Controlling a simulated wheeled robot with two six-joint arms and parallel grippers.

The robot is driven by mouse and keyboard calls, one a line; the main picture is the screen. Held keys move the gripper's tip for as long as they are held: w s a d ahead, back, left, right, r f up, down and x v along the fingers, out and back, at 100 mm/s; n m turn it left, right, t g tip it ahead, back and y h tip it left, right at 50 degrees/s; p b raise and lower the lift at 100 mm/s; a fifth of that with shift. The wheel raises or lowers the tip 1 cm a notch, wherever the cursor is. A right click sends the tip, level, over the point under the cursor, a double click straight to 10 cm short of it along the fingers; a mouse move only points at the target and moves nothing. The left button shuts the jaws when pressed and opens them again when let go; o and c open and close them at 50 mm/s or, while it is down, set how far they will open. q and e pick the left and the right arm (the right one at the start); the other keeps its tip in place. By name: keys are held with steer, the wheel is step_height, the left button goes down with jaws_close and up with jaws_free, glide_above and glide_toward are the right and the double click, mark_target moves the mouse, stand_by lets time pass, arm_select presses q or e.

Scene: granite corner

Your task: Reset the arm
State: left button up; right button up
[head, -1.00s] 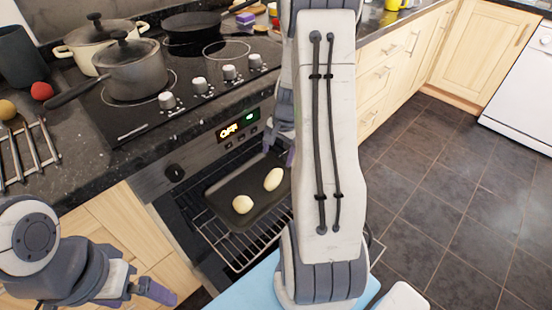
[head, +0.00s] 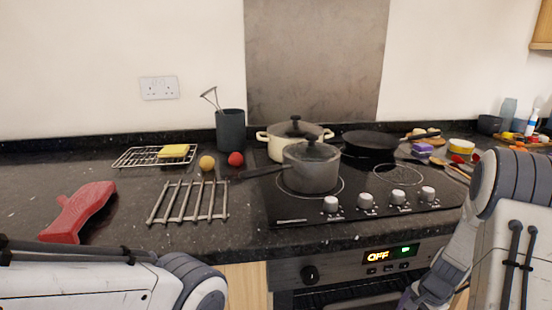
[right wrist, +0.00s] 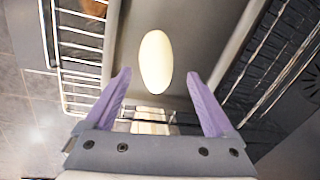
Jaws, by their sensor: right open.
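My right arm comes in at the right of the head view. My right gripper (right wrist: 160,88) has its two purple fingers spread wide with nothing between them in the right wrist view. Just beyond the fingertips is a pale oval item (right wrist: 156,62) on a grey tray (right wrist: 200,30). My left arm crosses the bottom left of the head view, and its gripper is out of the picture.
The oven (head: 350,297) shows a lit OFF display. Above it, the hob (head: 300,208) holds a lidded grey saucepan (head: 312,170), a cream pot (head: 293,128) and a black pan (head: 371,142). A metal rack (head: 188,203) and red object (head: 78,212) lie to the left.

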steer(key=f, duration=0.2)
steer(key=f+b, duration=0.1)
steer(key=f, duration=0.1)
steer(key=shift+w+a, duration=0.1)
steer(key=shift+w, duration=0.15)
step_height(320, 180, up, 4)
steer(key=shift+f+p, duration=0.2)
steer(key=shift+p, duration=0.6)
steer(key=shift+r, duration=0.4)
